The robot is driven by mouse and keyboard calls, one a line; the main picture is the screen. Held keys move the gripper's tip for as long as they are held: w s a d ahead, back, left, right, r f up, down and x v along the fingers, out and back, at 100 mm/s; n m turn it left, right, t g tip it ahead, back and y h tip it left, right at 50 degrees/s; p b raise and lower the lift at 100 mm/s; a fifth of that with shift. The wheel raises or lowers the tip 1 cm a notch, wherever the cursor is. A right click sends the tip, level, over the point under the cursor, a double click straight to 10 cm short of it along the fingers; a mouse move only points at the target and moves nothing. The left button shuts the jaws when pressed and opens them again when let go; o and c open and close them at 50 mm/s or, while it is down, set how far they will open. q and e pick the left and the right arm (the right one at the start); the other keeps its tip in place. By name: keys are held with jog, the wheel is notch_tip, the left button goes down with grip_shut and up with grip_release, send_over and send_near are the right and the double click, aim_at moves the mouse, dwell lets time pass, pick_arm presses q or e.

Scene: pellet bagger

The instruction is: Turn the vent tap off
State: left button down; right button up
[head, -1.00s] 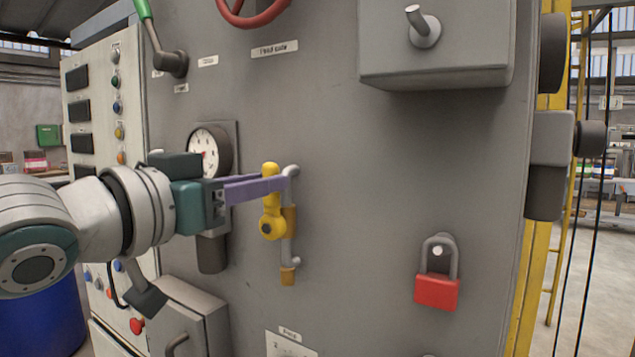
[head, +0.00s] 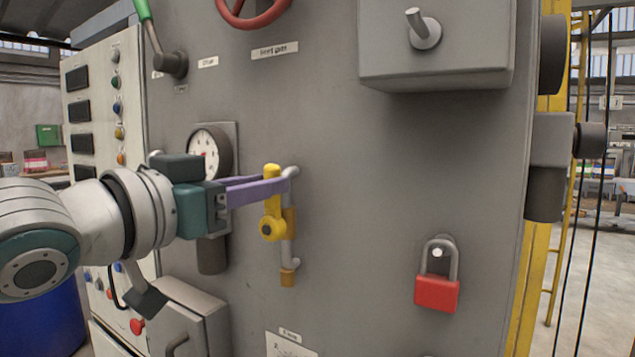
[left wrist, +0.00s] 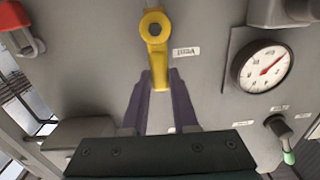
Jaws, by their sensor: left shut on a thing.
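The vent tap has a yellow lever handle (head: 271,205) on a thin grey pipe (head: 289,240) fixed to the grey machine panel. The handle points up from its round pivot, nearly in line with the pipe. My left gripper (head: 277,187) has its purple fingers shut on the upper part of the handle. In the left wrist view the yellow handle (left wrist: 154,45) runs from its pivot down to between the fingertips (left wrist: 161,84), beside a label reading Vent. My right gripper is not in view.
A pressure gauge (head: 209,153) sits just behind my left gripper. A grey cabinet (head: 187,318) is below it. A grey box (head: 440,45) juts out at the upper right, and a red padlock (head: 437,292) hangs lower right. The panel between is bare.

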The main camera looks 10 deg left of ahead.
aim_at(283, 203)
pick_arm(q)
jog(key=d+m, duration=0.1)
jog(key=m, duration=0.1)
jog(key=d+m+p, duration=0.1)
jog(key=m, duration=0.1)
jog(key=s+m+p, duration=0.1)
jog(key=m, duration=0.1)
jog(key=shift+d+f, duration=0.4)
jog(key=shift+s+d+f+m, duration=0.15)
jog(key=shift+d+f+m, duration=0.2)
jog(key=shift+m, duration=0.65)
jog(key=shift+s+d+f+m+b, duration=0.1)
jog(key=shift+d+f+m, duration=0.15)
jog(key=shift+f+m, duration=0.9)
jog(key=shift+s+d+f+m+b, duration=0.1)
jog(key=shift+d+f+m, duration=0.15)
jog(key=shift+m, duration=1.8)
jog(key=shift+s+d+f+m+b, duration=0.1)
jog(key=shift+d+f+m, duration=0.4)
jog(key=shift+m, duration=1.1)
jog(key=shift+a+f, duration=0.2)
jog(key=c, duration=0.7)
grip_release()
